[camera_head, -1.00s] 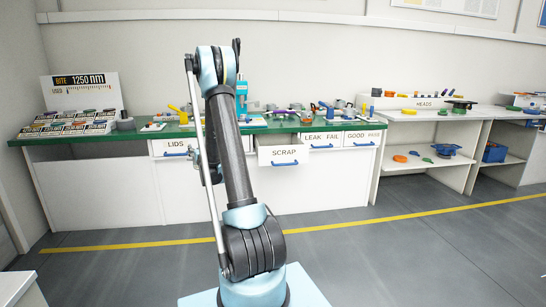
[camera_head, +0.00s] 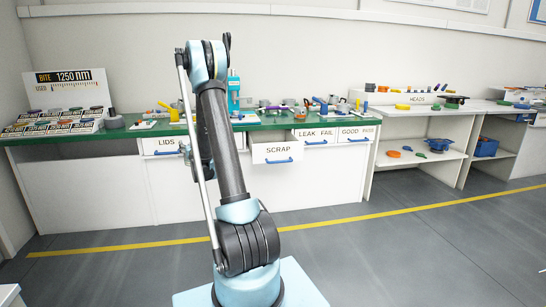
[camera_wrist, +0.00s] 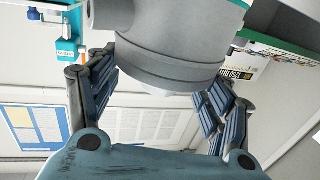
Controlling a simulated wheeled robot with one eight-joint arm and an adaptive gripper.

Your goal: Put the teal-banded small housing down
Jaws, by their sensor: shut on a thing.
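In the head view my arm hides most of the gripper, and I cannot make out the housing there.
A green-topped bench (camera_head: 130,131) runs along the wall, crowded with parts and a teal press (camera_head: 234,92). The SCRAP drawer (camera_head: 277,151) juts out. A white HEADS shelf (camera_head: 412,120) stands right. The grey floor (camera_head: 400,250) before the bench is clear.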

